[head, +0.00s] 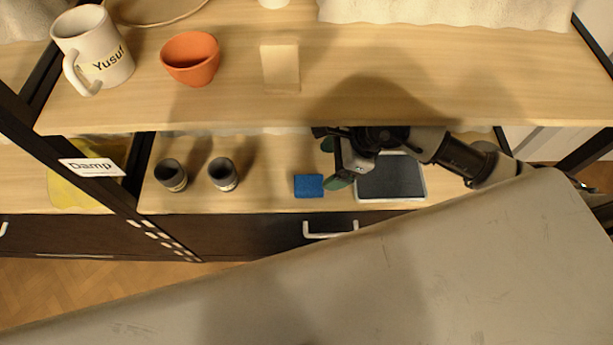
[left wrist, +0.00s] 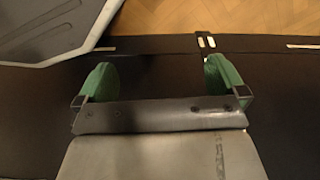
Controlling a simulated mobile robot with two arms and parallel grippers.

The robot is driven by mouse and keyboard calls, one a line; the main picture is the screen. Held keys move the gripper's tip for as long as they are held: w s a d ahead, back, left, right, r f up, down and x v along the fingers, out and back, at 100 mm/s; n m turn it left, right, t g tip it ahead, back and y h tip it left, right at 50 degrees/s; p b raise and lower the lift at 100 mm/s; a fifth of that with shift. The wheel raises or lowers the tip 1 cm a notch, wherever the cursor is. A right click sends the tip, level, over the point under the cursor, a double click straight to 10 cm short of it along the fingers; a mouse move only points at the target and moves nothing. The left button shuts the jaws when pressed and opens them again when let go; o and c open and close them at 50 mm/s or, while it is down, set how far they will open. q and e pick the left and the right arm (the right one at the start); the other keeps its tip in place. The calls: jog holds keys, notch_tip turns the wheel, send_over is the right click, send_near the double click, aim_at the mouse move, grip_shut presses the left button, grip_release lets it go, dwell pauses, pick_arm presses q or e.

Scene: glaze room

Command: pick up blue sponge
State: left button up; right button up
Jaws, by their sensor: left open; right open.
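The blue sponge (head: 308,186) lies flat on the lower shelf (head: 262,196), near its front edge, in the head view. My right gripper (head: 334,164) reaches in from the right, under the upper shelf. Part of this gripper is hidden by the upper shelf. My left gripper (left wrist: 160,79) shows only in the left wrist view, open with nothing between its green fingers. The sponge is not in that view.
Two grey cups (head: 222,174) stand left of the sponge; a dark tray with a pale rim (head: 391,201) lies right. The upper shelf (head: 220,109) overhangs, holding a white mug (head: 97,50), an orange pot (head: 190,59) and a beige block (head: 281,66).

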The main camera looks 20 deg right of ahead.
aim_at(310, 183)
jog(key=x, duration=0.4)
jog(key=shift+s, duration=0.15)
jog(key=x, duration=0.2)
jog(key=b+x, duration=0.1)
jog(key=x, duration=0.2)
jog(key=shift+f, duration=0.45)
pick_arm(q)
jog(key=w+r, duration=0.2)
jog(key=r, duration=0.1)
jog(key=shift+d+r, duration=0.15)
jog(key=shift+r, duration=0.05)
pick_arm(e)
jog(key=shift+d, duration=0.1)
jog(key=c, duration=1)
pick_arm(q)
jog(key=shift+s, duration=0.1)
pick_arm(e)
jog(key=shift+r, duration=0.15)
